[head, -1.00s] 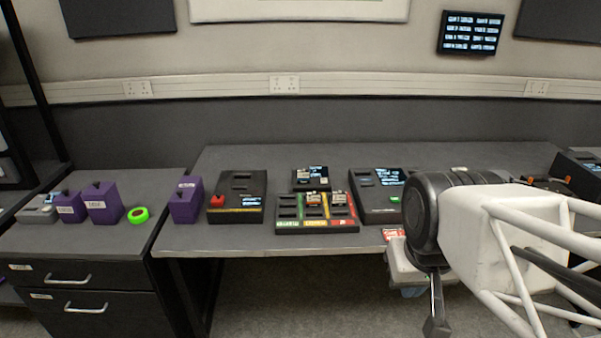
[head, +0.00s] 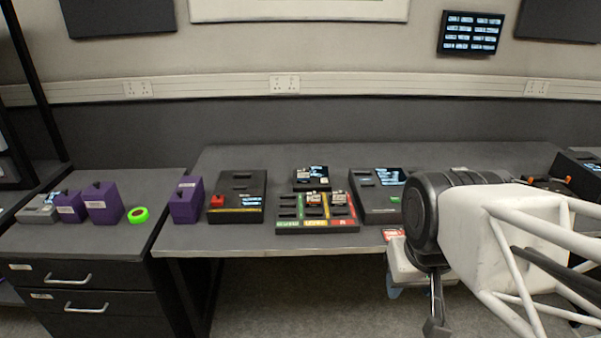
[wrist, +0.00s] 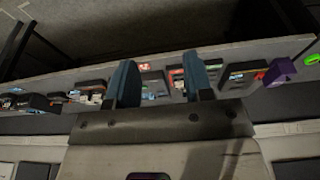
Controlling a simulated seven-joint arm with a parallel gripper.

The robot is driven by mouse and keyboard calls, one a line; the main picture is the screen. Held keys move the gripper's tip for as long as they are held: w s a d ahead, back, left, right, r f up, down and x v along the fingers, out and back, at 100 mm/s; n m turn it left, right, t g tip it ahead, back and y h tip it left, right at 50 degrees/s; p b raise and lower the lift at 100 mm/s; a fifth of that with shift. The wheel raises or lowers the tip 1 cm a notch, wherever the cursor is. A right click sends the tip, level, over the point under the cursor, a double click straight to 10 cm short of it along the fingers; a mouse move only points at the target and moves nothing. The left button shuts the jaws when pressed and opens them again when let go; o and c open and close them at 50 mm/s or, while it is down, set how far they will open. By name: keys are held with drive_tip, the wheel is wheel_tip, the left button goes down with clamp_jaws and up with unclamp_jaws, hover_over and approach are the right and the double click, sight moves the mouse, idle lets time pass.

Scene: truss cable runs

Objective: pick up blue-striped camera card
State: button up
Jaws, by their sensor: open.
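My gripper shows in the wrist view (wrist: 161,82) with its two blue fingers apart and nothing between them. In the head view it is mostly hidden by my arm, with a bit of blue finger showing below the table's front edge. Small cards (head: 314,198) stand in a sorting tray (head: 317,224) with green, yellow and red columns. More small card-like pieces lie on a black unit (head: 311,185) behind it. I cannot make out a blue stripe on any card. My gripper is apart from the cards.
A black box with a red piece (head: 236,198) and a purple box (head: 186,200) stand left of the tray. A black device with a screen (head: 378,199) stands right of it. A green ring (head: 138,215) lies on the left cabinet. The table behind is clear.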

drive_tip(key=w+a+r+n, duration=0.1)
drive_tip(key=w+r+n, duration=0.15)
drive_tip(key=w, duration=0.75)
drive_tip(key=w+a+r+n, duration=0.1)
drive_tip(key=w+r+n, duration=0.15)
drive_tip(key=w, duration=0.75)
drive_tip(key=n+g+y, duration=0.3)
drive_tip(key=n, duration=1)
hover_over(305, 171)
drive_tip(key=d, duration=0.1)
wheel_tip(305, 171, down, 23)
drive_tip(key=shift+s+r, duration=0.1)
drive_tip(key=shift+w+f, duration=0.25)
drive_tip(key=shift+f, duration=0.05)
drive_tip(key=shift+x, duration=1.35)
